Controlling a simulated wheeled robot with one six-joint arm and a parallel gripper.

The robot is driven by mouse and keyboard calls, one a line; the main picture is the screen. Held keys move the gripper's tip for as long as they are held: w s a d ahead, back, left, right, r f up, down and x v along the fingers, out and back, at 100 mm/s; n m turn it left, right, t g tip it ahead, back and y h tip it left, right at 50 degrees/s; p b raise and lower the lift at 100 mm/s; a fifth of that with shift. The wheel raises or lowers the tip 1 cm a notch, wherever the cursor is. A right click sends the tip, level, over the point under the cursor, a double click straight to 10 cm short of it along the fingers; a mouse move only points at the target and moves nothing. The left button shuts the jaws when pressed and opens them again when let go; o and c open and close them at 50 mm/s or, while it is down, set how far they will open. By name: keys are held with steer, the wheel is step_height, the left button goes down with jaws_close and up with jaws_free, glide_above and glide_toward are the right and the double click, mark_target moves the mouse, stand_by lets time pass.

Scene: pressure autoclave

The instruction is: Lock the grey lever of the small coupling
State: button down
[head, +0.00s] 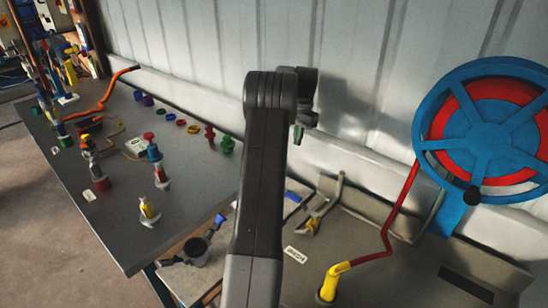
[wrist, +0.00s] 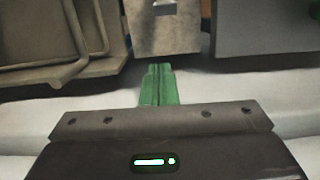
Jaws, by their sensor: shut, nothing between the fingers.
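My gripper shows in the wrist view as green fingers (wrist: 158,85) pressed together, with nothing between them. The fingertips point at a pale tan plate with a small bracket, against the white band. In the head view my dark arm hides much of the middle, and only a bit of green finger (head: 298,133) shows beside its top. A dark grey ring-shaped fitting with side arms (head: 195,252) sits low left of my arm. It may be the small coupling; I cannot tell which part is the grey lever or how it stands.
A blue and red handwheel (head: 490,125) stands at right. A red pipe with a yellow end (head: 330,282) rises below it. The dark table (head: 110,220) at left holds several small fittings. A corrugated wall closes the back.

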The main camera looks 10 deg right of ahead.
steer(key=shift+w+a, duration=0.45)
steer(key=shift+w, duration=0.1)
steer(key=s+a+f+p, duration=0.3)
steer(key=f, duration=0.5)
steer(key=shift+a, duration=0.4)
steer(key=shift+s+a+h+b, duration=0.1)
steer(key=shift+s+h+b, duration=0.05)
steer(key=shift+h+b, duration=0.2)
